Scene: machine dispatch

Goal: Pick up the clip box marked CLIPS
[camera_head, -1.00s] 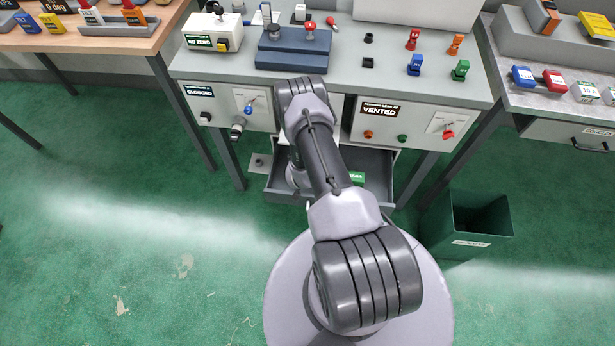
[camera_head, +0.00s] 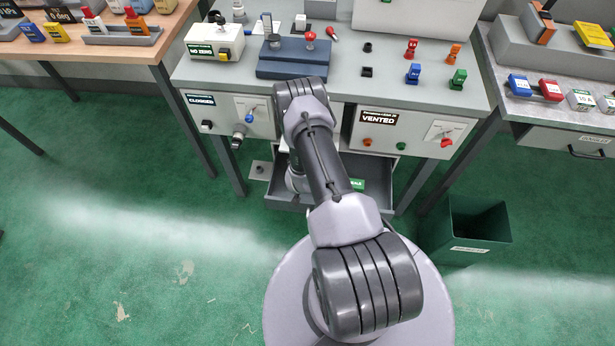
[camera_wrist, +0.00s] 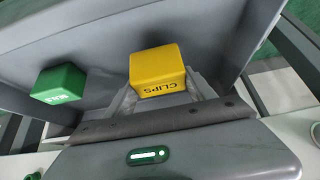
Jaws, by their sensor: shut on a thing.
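The yellow clip box (camera_wrist: 158,68), marked CLIPS, is between the fingers of my gripper (camera_wrist: 161,92) in the wrist view. The lettering faces my wrist. My gripper is shut on the box, with one finger on each side. The box is at the open grey drawer; I cannot tell whether it touches the drawer floor. In the head view my arm hides the gripper and the clip box.
A green box (camera_wrist: 60,83), marked SEALS, lies in the drawer (camera_wrist: 85,35), left of the clip box, and shows in the head view (camera_head: 357,184). Drawer walls stand close around. A green bin (camera_head: 468,245) stands right of my base. Bench legs flank the drawer.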

